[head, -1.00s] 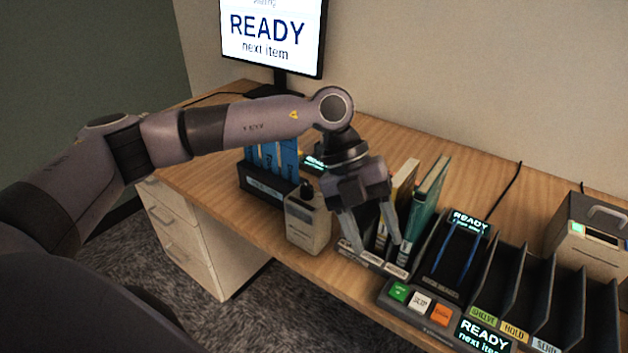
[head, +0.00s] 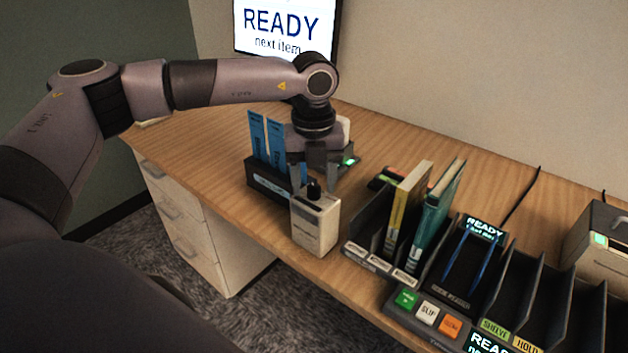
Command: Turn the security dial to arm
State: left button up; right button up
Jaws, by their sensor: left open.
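My right gripper is not in view.
Just behind the box is a dark holder (head: 262,183) with blue folders. To its right are a rack with a yellow book (head: 408,208) and a teal book (head: 437,215), and a button panel (head: 428,313). A monitor (head: 287,28) stands behind.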

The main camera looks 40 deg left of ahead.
pick_arm(q)
jog(key=shift+f, duration=0.3)
grip_shut()
jog(key=shift+m, duration=0.4)
jog(key=m, duration=0.4)
jog(key=shift+m, duration=0.3)
jog(key=m, duration=0.5)
jog(key=shift+b, duration=0.3)
jog(key=shift+m, duration=0.4)
